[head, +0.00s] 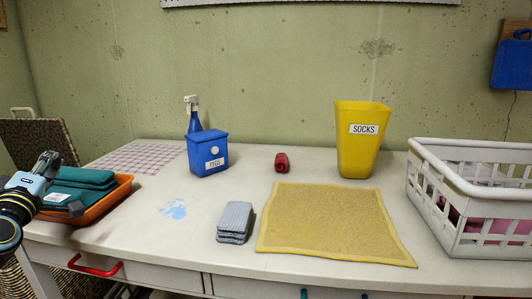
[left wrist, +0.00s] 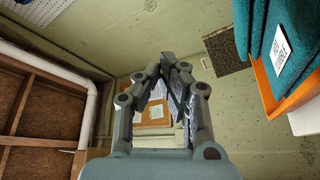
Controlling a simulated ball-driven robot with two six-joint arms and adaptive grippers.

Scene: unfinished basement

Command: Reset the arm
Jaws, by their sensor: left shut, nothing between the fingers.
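My left gripper (head: 47,163) is at the far left of the head view, beside the orange tray (head: 122,192) with folded teal cloths (head: 82,187). In the left wrist view its fingers (left wrist: 168,68) come together at the tips with nothing between them. That view also shows the teal cloths (left wrist: 291,45) and the edge of the orange tray (left wrist: 268,92) at the right, apart from the fingers. My right gripper is in neither view.
On the white table (head: 150,235) stand a blue bin (head: 208,155), a spray bottle (head: 194,120), a red roll (head: 282,162), grey folded cloths (head: 235,222), a yellow mat (head: 330,220), a yellow SOCKS bin (head: 360,150) and a white basket (head: 470,190). The front left tabletop is mostly clear.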

